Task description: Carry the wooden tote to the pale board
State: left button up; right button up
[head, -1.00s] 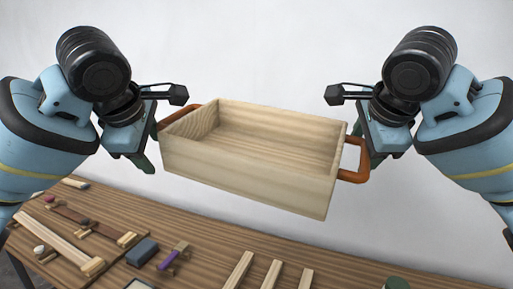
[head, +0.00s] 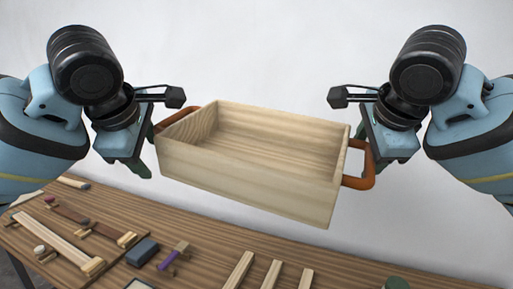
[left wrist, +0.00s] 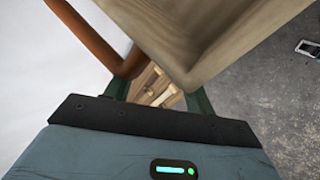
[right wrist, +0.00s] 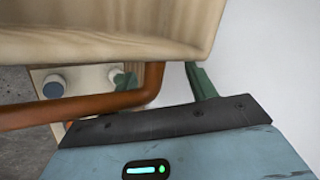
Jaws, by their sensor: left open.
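The wooden tote (head: 250,178) is a pale open box in the head view, tilted and above the bench between my arms. It has a red-brown handle at each end, the left one (head: 178,118) and the right one (head: 368,165). My left gripper (left wrist: 158,92) is open, with the tote's corner and the handle close to its fingers. My right gripper (right wrist: 163,80) looks open; the right handle crosses between its fingers, with a gap to one finger. I cannot tell which piece is the pale board.
The wooden bench (head: 205,240) lies below the tote. On it are a long pale strip (head: 58,240), a dark blue block (head: 142,252), a purple-banded piece (head: 175,256) and several pale slats (head: 272,274). A green round thing (head: 396,283) is at the lower right.

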pick_arm(q)
jog(key=s+f, duration=0.2)
jog(key=f, duration=1.1)
jog(key=s+f, duration=0.1)
jog(key=f, duration=1.2)
jog(key=shift+s+f, duration=0.35)
jog(key=shift+s, duration=0.05)
pick_arm(e)
jog(key=s+f, duration=0.2)
jog(key=f, duration=1.1)
jog(key=s+f, duration=0.1)
jog(key=f, duration=1.2)
jog(key=shift+s+f, duration=0.3)
jog(key=shift+s, duration=0.1)
pick_arm(q)
jog(key=w+r, duration=0.8)
jog(key=w, duration=0.4)
pick_arm(e)
jog(key=w+r, duration=0.8)
jog(key=w, duration=0.4)
pick_arm(q)
jog(key=shift+d+r, duration=0.1)
jog(key=w+r, duration=0.6)
jog(key=w, duration=0.2)
jog(key=shift+r, duration=0.4)
pick_arm(e)
jog(key=w+r, duration=0.7)
jog(key=w, duration=0.1)
